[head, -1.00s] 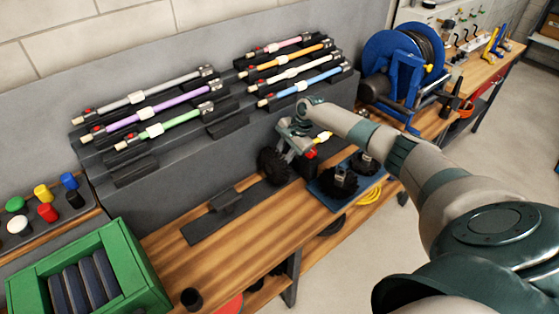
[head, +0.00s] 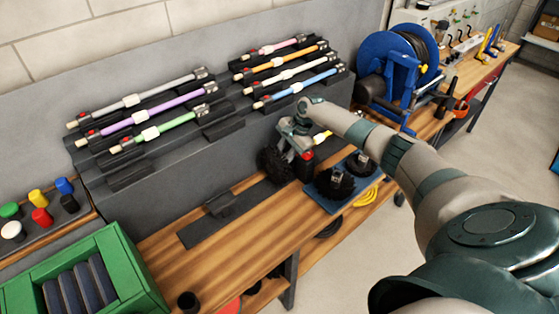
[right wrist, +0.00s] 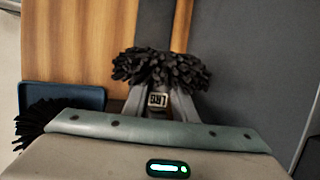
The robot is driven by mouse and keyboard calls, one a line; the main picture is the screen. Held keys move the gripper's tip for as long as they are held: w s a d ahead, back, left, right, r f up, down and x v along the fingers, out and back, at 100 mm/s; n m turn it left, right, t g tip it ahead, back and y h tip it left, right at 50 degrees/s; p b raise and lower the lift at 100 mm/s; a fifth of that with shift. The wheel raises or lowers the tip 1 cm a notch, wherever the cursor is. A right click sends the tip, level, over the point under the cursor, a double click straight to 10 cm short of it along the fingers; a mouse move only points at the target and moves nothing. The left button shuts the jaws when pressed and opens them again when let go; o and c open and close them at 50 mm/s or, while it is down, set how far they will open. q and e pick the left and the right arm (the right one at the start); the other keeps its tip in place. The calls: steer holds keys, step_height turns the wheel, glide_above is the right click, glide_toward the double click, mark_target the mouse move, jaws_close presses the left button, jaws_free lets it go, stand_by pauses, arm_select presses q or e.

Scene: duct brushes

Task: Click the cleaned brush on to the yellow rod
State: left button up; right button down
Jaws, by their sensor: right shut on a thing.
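My right gripper (head: 284,146) is shut on a black bristled brush (head: 273,163), held low in front of the grey rack at the back of the bench. In the right wrist view the brush (right wrist: 160,68) sits between the fingers, bristles pointing away, with a small label on its hub. My left gripper is out of view.
A blue tray (head: 322,199) with black brushes lies right of the gripper. A dark holder plate (head: 198,234) lies on the bench. Several coloured rods rest on the rack (head: 128,176). A green box (head: 125,240) stands front left; a blue hose reel (head: 388,52) stands back right.

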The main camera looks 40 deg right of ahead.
steer(key=shift+d, duration=0.15)
steer(key=c, duration=1.4)
jaws_free()
steer(key=shift+o, duration=0.2)
steer(key=b+v, duration=0.5)
steer(key=v, duration=1.2)
steer(key=shift+r, duration=0.25)
steer(key=shift+s, duration=0.1)
